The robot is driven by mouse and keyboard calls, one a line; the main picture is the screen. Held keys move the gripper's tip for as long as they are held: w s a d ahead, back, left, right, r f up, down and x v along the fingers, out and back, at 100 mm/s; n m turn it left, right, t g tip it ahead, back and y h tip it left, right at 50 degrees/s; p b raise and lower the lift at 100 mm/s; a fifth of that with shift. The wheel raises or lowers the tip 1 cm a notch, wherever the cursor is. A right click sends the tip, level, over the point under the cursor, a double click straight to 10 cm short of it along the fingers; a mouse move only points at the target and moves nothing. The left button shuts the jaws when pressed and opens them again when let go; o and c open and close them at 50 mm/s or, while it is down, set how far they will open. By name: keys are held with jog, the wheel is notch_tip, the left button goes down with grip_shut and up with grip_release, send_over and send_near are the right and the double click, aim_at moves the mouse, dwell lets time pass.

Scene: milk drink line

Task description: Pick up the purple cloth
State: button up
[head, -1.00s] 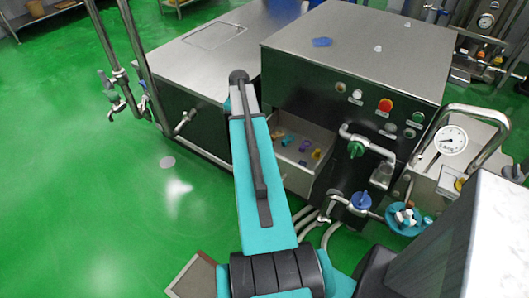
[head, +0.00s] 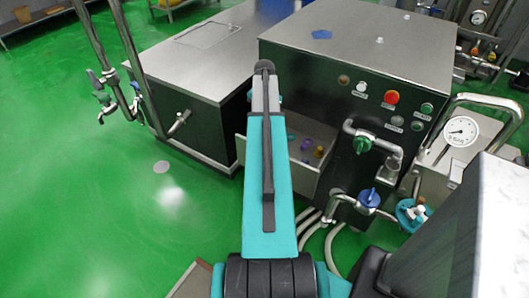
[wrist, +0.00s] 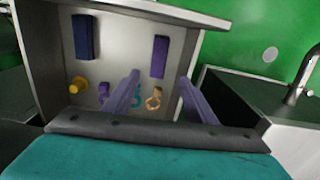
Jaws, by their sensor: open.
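A purple cloth (wrist: 159,57), which looks like a flat folded strip, lies in an open drawer (wrist: 52,75) in the wrist view. My gripper (wrist: 159,76) is open above the drawer, its two fingers apart. In the wrist view the cloth appears between and just beyond the fingertips, and nothing is held. In the head view my arm hides the gripper and part of the drawer (head: 296,182); which small purple shape in there is the cloth, I cannot tell.
The drawer also holds a dark blue strip (wrist: 85,37), a yellow knob-like piece (wrist: 79,84), a small purple piece (wrist: 104,90), a teal piece and an orange ring-like piece (wrist: 153,98). A blue-handled valve (head: 369,197) is right of the drawer.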

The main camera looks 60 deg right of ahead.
jog(key=shift+s+f+p, duration=0.1)
jog(key=shift+f+p, duration=0.5)
jog(key=shift+f, duration=3.75)
jog(key=shift+f, duration=0.15)
jog(key=shift+a+f+p, duration=0.2)
jog(key=shift+f+p, duration=0.45)
jog(key=shift+f, duration=1.8)
